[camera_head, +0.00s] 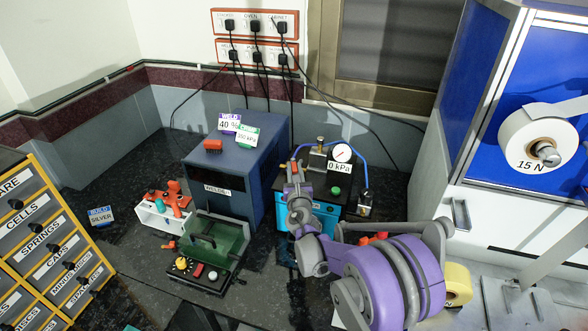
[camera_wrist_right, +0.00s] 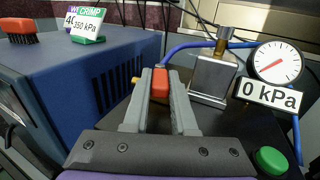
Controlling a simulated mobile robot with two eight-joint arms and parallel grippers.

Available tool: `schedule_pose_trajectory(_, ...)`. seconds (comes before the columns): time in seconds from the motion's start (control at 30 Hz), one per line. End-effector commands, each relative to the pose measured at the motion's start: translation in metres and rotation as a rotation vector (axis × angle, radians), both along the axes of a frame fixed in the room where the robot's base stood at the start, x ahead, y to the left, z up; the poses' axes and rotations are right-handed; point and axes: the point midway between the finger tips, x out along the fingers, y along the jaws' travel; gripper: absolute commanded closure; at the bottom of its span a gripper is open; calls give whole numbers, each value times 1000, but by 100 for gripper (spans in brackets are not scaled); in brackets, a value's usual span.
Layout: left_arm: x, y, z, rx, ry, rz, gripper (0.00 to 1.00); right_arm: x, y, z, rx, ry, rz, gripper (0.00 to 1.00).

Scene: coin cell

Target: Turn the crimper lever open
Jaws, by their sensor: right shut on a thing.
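The crimper (camera_head: 318,222) is a blue and black box with a pressure gauge (camera_head: 342,153) and a 0 kPa label. Its lever, with an orange-red grip (camera_wrist_right: 160,82), stands between the fingers in the right wrist view. My right gripper (camera_wrist_right: 160,90) is shut on the lever grip, with a grey finger on each side. In the head view my right gripper (camera_head: 294,172) reaches over the left part of the crimper's top and hides most of the lever. A green button (camera_wrist_right: 271,160) sits on the crimper's top at the right. My left gripper is not in view.
A dark blue welder box (camera_head: 225,175) stands close on the left of the crimper. A metal valve block (camera_wrist_right: 212,78) and blue hose (camera_head: 362,165) rise behind the gripper. A green-lidded case (camera_head: 218,238) and white tool rack (camera_head: 160,218) lie in front of the welder.

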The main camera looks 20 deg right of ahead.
Motion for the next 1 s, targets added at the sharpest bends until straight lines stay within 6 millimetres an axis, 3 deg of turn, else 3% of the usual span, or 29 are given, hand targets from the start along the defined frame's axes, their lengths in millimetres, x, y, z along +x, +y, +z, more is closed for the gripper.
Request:
schedule_pose_trajectory(0.03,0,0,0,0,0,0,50,-1,0,-1,0,0,0,100)
schedule_pose_trajectory(0.07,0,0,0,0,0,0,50,-1,0,-1,0,0,0,70)
schedule_pose_trajectory(0.2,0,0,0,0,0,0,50,-1,0,-1,0,0,0,45)
schedule_pose_trajectory(0.57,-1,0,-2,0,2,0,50,-5,2,-1,0,1,0,45)
schedule_pose_trajectory(1.0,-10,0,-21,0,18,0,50,-84,17,-3,0,2,2,45)
